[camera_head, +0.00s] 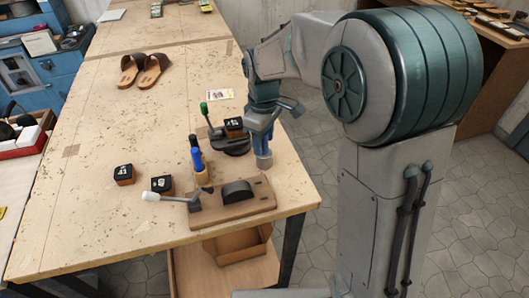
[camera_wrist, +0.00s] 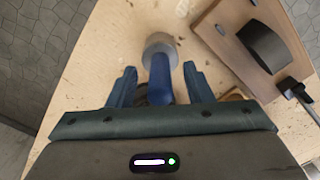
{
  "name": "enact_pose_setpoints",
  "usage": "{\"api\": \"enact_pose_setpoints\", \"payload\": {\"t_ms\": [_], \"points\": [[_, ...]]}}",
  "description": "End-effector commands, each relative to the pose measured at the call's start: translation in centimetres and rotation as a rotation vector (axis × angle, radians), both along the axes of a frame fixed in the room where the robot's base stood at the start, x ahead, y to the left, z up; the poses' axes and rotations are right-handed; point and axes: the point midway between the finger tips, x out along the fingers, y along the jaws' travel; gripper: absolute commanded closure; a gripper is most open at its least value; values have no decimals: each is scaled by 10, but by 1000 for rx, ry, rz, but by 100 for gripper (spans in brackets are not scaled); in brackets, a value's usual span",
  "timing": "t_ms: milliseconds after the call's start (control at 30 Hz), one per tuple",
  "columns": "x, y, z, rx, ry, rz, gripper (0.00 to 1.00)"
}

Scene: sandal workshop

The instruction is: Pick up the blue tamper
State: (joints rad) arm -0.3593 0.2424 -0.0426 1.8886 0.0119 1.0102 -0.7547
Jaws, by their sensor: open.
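The blue tamper (camera_head: 264,160) stands on the workbench near its right edge, with a blue handle and a round grey foot. In the wrist view the tamper (camera_wrist: 160,78) lies between my two fingers, its grey foot beyond the fingertips. My gripper (camera_head: 262,133) is over it from above, partly covering the handle in the head view. In the wrist view my gripper (camera_wrist: 160,84) is open, with a gap on either side of the handle.
A wooden board with a dark curved block (camera_head: 237,192) lies in front of the tamper. A dark round base (camera_head: 232,146), upright blue and black handles (camera_head: 197,155) and small dark boxes (camera_head: 124,174) stand to the left. Brown sandals (camera_head: 144,70) lie farther back. The bench's left middle is clear.

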Motion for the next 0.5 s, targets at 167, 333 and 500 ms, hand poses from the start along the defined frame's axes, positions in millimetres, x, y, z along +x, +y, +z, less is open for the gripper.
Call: {"api": "enact_pose_setpoints", "payload": {"t_ms": [167,333,500], "points": [[0,0,0,0,0,0,62],[0,0,0,0,0,0,100],[0,0,1,0,-1,0,100]]}}
